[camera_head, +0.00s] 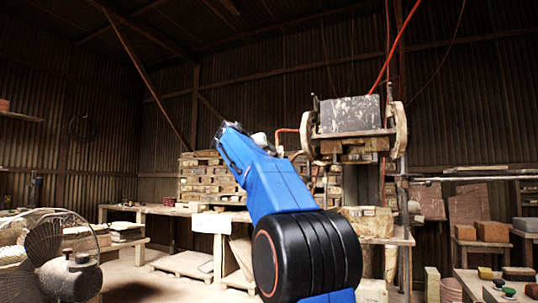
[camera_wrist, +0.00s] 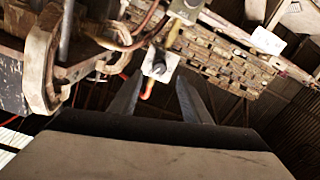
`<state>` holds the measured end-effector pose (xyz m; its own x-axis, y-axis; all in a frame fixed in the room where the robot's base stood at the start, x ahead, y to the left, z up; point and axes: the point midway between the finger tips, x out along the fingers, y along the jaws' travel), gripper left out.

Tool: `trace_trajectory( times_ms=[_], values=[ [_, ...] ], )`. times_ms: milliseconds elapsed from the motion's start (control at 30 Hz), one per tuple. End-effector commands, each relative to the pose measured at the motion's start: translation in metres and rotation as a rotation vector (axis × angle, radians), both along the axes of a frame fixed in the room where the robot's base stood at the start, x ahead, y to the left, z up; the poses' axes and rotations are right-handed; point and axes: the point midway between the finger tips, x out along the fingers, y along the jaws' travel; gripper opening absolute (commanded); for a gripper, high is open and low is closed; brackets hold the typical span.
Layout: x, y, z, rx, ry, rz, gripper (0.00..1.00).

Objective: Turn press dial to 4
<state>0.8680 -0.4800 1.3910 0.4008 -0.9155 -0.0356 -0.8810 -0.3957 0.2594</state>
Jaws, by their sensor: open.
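The press (camera_head: 350,115) stands right of centre in the head view, a worn grey block between wooden side wheels. Part of it shows at the upper left of the wrist view (camera_wrist: 42,70), tilted. My gripper (camera_wrist: 158,92) is open, with two dark fingers apart and nothing held between them. Beyond the fingertips is a small grey plate with a round knob (camera_wrist: 158,67), which may be the dial; I cannot read any numbers on it. In the head view my gripper (camera_head: 229,130) is raised left of the press, and its fingers are hard to make out.
A wooden rack of stacked pieces (camera_head: 205,180) stands behind my arm. A long workbench (camera_head: 150,209) runs at the left, with a fan (camera_head: 60,245) in front. Red hoses hang by the press. A bench with coloured items (camera_head: 500,290) is at the lower right.

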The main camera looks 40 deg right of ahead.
Motion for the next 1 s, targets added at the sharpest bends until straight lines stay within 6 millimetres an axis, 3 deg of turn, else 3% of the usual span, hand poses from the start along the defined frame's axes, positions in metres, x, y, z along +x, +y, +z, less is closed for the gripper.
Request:
trace_trajectory(
  times_ms=[200,400,600,1000],
  values=[
    [-0.018,0.042,0.002,0.001,-0.001,0.003,0.43],
    [-0.031,0.072,0.003,0.001,-0.001,0.003,0.43],
    [-0.038,0.087,0.003,0.001,-0.001,0.001,0.43],
    [-0.039,0.089,0.003,0.001,-0.001,0.0,0.43]
  ],
)
